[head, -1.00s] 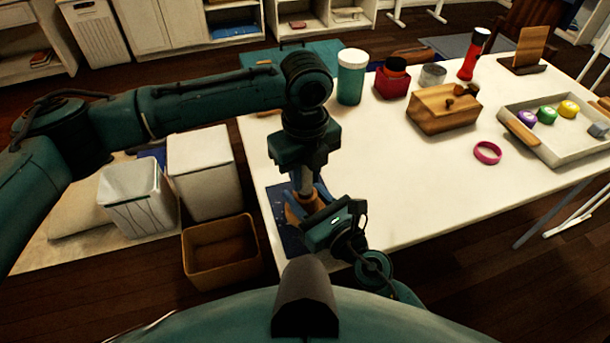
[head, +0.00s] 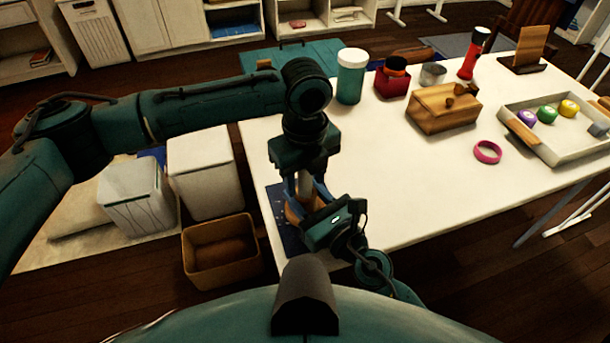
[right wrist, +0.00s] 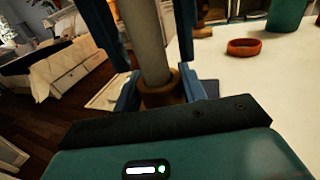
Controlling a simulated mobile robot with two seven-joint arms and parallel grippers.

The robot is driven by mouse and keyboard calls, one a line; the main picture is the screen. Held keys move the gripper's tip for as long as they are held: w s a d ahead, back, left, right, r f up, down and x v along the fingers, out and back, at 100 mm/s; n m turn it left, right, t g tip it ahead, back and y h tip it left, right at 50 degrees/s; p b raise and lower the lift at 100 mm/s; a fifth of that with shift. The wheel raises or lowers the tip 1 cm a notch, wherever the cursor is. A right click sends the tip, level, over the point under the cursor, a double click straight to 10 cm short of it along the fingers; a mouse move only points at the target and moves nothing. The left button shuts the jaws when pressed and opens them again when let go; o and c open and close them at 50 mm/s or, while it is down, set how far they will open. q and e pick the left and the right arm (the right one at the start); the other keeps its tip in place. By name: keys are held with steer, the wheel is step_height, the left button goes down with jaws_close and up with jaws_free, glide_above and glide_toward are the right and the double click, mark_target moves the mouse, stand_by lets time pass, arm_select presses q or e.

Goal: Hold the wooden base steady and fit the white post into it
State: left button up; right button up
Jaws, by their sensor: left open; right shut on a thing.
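The wooden base (head: 293,211) is at the table's near left corner, on a dark blue mat (head: 285,232). My right gripper (right wrist: 160,90) is shut on it from the near side. The white post (right wrist: 147,40) rises from the base's round collar (right wrist: 163,88), its lower end inside the ring; how deep it sits is hidden. My left gripper (head: 304,190) points down from above, its blue fingers open on either side of the post, apart from it. The head view shows only a short piece of the post (head: 304,181).
On the white table (head: 390,200) are a wooden box (head: 440,112), a pink ring (head: 487,152), a teal jar (head: 350,78) and a tray (head: 570,150) with coloured balls. The table's middle is clear. Bins (head: 220,250) stand on the floor left of the table.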

arm_select(q)
step_height(320, 180, up, 12)
steer(key=shift+r, duration=0.1)
stand_by(0.5)
arm_select(e)
steer(key=o, duration=1.1)
steer(key=shift+s+d, duration=0.1)
